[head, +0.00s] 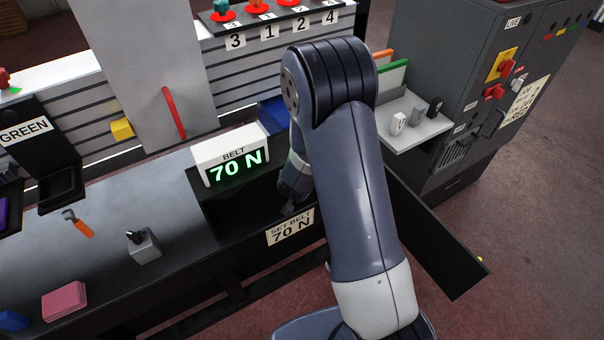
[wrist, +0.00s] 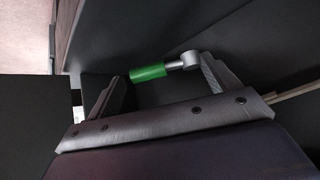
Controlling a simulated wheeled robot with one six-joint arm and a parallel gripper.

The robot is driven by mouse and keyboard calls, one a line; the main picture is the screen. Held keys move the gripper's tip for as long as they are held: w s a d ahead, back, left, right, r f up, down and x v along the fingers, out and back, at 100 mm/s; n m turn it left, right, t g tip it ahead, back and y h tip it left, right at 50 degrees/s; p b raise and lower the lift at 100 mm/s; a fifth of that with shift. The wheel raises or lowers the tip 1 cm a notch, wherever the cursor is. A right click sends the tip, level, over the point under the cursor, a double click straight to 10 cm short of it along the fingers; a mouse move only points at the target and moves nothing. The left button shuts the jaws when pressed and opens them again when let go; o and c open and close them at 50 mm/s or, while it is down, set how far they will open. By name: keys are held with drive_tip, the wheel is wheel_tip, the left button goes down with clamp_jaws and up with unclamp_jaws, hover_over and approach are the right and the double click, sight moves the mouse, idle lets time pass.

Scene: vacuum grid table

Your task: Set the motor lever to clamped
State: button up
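The motor lever shows in the wrist view as a green grip (wrist: 148,73) on a short metal rod, with a round grey end (wrist: 189,60) at its right. My gripper (wrist: 162,69) is open, its two fingers spread to either side of the lever. The lever lies across the gap near the fingertips; I cannot tell whether either finger touches it. In the head view my gripper (head: 293,206) is low in the dark bay beside the belt display, mostly hidden by my arm. The lever is hidden there.
The belt display (head: 231,157) reads 70 N, and a label (head: 290,228) below says SET BELT 70 N. A grey block with a black knob (head: 143,246), an orange-handled tool (head: 78,223) and a pink block (head: 64,301) sit on the left bench. A grey cabinet (head: 450,80) stands at right.

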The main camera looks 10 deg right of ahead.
drive_tip(key=shift+s+a+r, duration=0.15)
drive_tip(key=shift+s+r, duration=0.15)
drive_tip(key=shift+r, duration=0.05)
drive_tip(key=s+a, duration=0.1)
drive_tip(key=s, duration=0.3)
drive_tip(key=s+a+b, duration=0.1)
drive_tip(key=s, duration=0.2)
drive_tip(key=s+a+b, duration=0.1)
drive_tip(key=s, duration=0.3)
drive_tip(key=shift+s+a, duration=0.3)
drive_tip(key=shift+s, duration=0.05)
